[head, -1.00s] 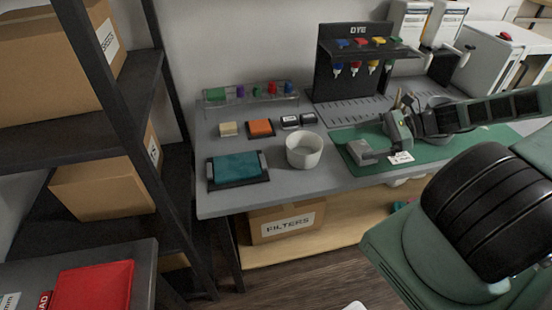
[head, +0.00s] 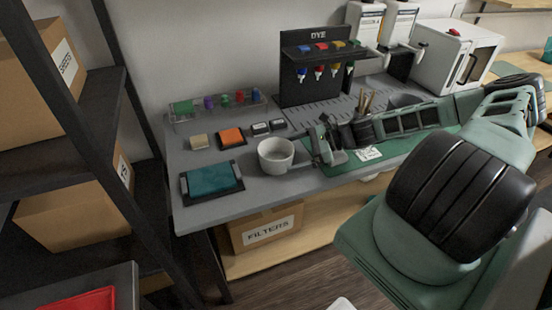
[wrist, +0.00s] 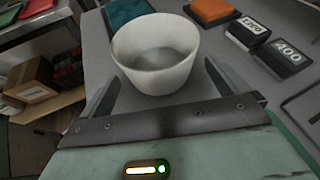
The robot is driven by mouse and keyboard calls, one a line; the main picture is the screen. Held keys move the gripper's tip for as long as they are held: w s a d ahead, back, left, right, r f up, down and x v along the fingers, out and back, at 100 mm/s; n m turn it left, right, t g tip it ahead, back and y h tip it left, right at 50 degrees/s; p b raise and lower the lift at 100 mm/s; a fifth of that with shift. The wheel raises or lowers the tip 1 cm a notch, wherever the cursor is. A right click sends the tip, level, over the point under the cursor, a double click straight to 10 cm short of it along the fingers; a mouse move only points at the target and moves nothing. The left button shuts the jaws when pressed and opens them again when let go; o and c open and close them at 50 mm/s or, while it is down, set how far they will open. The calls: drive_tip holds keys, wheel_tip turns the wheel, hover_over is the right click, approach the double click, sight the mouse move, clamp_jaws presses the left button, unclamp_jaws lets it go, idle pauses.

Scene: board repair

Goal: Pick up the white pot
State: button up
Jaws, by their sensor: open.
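The white pot (head: 276,156) stands upright and looks empty on the grey table, near its front edge. In the wrist view the pot (wrist: 155,78) sits just ahead of my gripper (wrist: 160,88). My gripper is open, with one finger on each side of the pot's near part. I cannot tell whether either finger touches it. In the head view my gripper (head: 314,150) reaches in from the right, low over the table beside the pot.
A teal pad (head: 212,179) lies left of the pot. An orange block (head: 231,137) and dark numbered blocks (head: 261,128) lie behind it. A green mat (head: 395,150) lies to the right. The dye rack (head: 316,75) stands at the back.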

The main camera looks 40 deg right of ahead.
sight(281, 157)
drive_tip(key=x, duration=0.4)
drive_tip(key=shift+a+f+p, duration=0.15)
drive_tip(key=shift+a+p, duration=0.1)
drive_tip(key=shift+p, duration=0.1)
drive_tip(key=c, duration=0.9)
wheel_tip(281, 157, up, 9)
drive_tip(key=shift+r, duration=0.1)
